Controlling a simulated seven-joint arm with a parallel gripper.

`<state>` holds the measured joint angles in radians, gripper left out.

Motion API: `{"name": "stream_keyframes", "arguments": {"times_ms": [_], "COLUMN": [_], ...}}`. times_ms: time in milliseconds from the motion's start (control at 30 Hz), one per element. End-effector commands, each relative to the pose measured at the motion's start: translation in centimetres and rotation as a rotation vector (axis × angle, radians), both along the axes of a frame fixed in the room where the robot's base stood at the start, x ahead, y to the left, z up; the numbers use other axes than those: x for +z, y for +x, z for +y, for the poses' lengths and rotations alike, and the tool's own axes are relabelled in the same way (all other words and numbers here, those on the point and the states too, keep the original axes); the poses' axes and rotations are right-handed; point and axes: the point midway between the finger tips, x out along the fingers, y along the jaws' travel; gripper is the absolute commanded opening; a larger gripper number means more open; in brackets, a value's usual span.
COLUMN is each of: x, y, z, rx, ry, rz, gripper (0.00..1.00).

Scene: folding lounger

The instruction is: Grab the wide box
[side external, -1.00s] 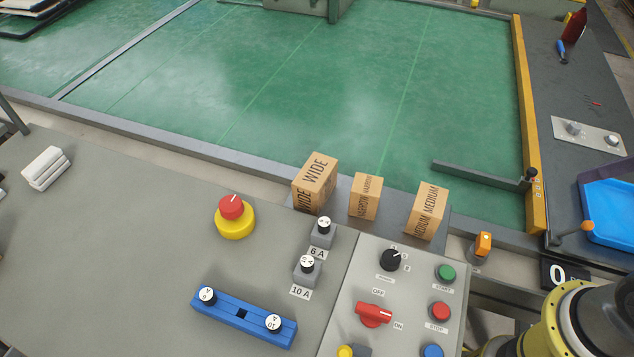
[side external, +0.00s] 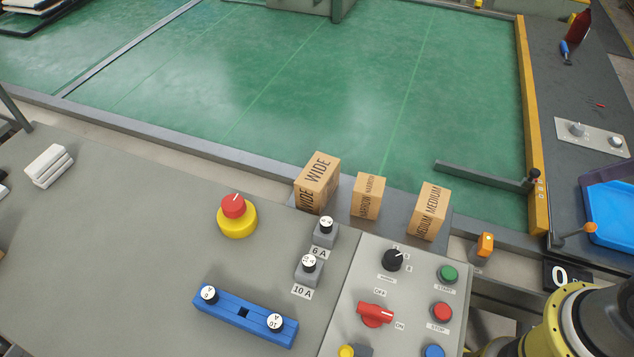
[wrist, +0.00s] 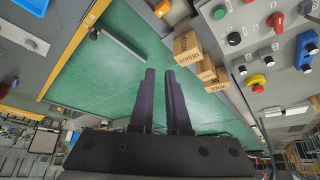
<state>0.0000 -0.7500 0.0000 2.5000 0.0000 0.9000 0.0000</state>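The wide box (side external: 317,182), a brown cardboard cube marked WIDE, stands on a grey ledge (side external: 340,214) at the back edge of the control desk. To its right stand the smaller narrow box (side external: 366,196) and the medium box (side external: 429,211). In the wrist view, the picture is turned over and the wide box (wrist: 217,87) is the farthest of the three, right of my fingers. My gripper (wrist: 160,72) is empty, its two dark fingers apart with a gap between them. It is clear of all the boxes. The side view does not show my fingers.
The switch panel (side external: 405,290) lies in front. The green surface (side external: 270,90) behind the boxes is largely clear.

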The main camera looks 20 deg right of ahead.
Motion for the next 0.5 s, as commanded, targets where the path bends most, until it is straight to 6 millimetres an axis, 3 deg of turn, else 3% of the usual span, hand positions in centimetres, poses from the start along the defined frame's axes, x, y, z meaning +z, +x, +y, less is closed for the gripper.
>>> {"name": "stream_keyframes", "arguments": {"times_ms": [67, 433, 500], "x": [0.00, 0.00, 0.00], "y": [0.00, 0.00, 0.00], "z": [0.00, 0.00, 0.00], "rx": [0.000, 0.000, 0.000], "ry": [0.000, 0.000, 0.000], "rz": [0.000, 0.000, 0.000], "gripper": [0.31, 0.97, 1.00]}}
